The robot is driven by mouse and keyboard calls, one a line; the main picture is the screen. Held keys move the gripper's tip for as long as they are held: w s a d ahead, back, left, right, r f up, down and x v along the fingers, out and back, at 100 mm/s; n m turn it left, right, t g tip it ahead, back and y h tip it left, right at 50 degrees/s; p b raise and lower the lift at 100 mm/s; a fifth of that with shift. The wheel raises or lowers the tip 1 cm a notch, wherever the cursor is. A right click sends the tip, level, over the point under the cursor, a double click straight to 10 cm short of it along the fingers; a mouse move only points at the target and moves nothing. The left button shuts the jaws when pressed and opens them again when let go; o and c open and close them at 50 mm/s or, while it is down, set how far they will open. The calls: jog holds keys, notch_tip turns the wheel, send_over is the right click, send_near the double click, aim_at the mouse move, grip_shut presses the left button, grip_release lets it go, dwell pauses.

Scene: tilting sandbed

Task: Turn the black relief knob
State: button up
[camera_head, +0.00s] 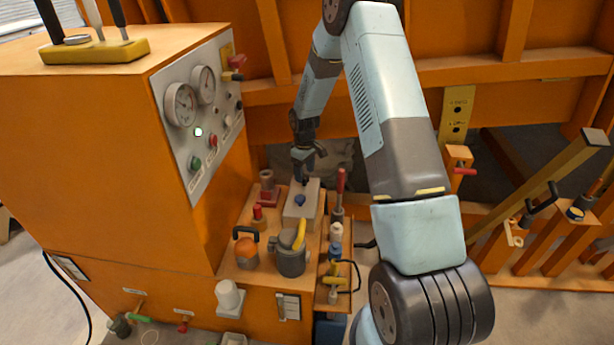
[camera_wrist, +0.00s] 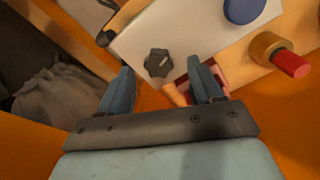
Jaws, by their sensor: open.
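The black relief knob (camera_wrist: 158,63) is a small lobed knob on the pale face of a block (camera_wrist: 185,28). In the wrist view it shows between and just beyond the fingertips of my gripper (camera_wrist: 160,66), which is open with a finger on either side. I cannot tell whether either finger touches it. In the head view my gripper (camera_head: 304,166) points down over the far end of the pale block (camera_head: 303,212). The black knob cannot be made out there. A blue knob (camera_head: 300,200) sits on the same block, and it also shows in the wrist view (camera_wrist: 243,9).
A red knob on a brass fitting (camera_wrist: 290,63) stands beside the block. A grey pot with a yellow handle (camera_head: 290,255) and an orange lidded item (camera_head: 246,252) stand nearer. The orange cabinet with gauges (camera_head: 120,150) rises on the left. A red-handled lever (camera_head: 340,182) stands right.

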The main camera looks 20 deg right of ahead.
aim_at(304, 181)
jog(key=shift+f, duration=1.3)
jog(key=c, duration=1)
jog(key=shift+d, duration=0.35)
jog(key=shift+c, duration=0.2)
jog(key=shift+a, duration=0.35)
